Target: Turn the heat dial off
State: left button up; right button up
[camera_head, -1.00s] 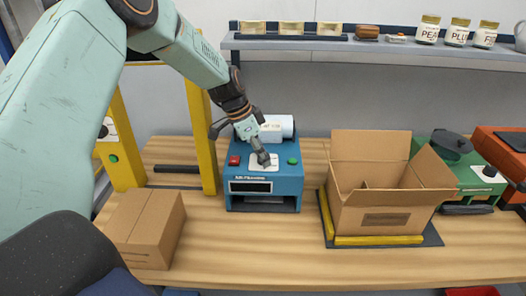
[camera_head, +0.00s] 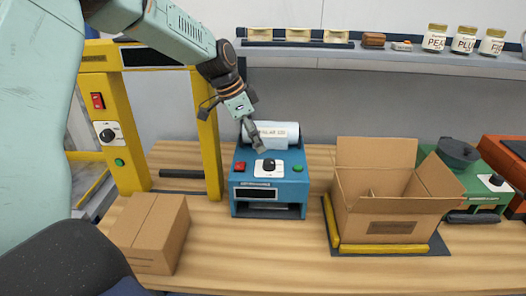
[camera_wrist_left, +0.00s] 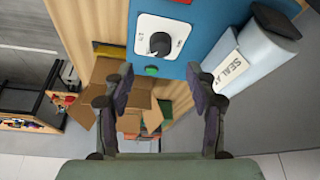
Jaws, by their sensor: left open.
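The blue sealer machine (camera_head: 270,185) stands mid-table. On its top is a black dial (camera_head: 269,166) on a white plate, between a red button and a green button. I cannot read its markings in the head view. In the left wrist view, the dial (camera_wrist_left: 160,43) sits ahead of the fingers with small marks on its plate. My left gripper (camera_head: 254,137) is above and behind the dial, apart from it. In the left wrist view the left gripper (camera_wrist_left: 163,88) has its fingers spread with nothing between them. My right gripper is not in view.
A yellow frame (camera_head: 206,135) with its own dial (camera_head: 107,133) stands left. A white roll (camera_head: 275,133) lies behind the sealer. An open carton (camera_head: 385,222) is right, a closed box (camera_head: 150,232) front left. A green machine (camera_head: 480,190) stands far right.

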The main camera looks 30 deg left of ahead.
pick_arm(q)
jog(key=v, duration=0.4)
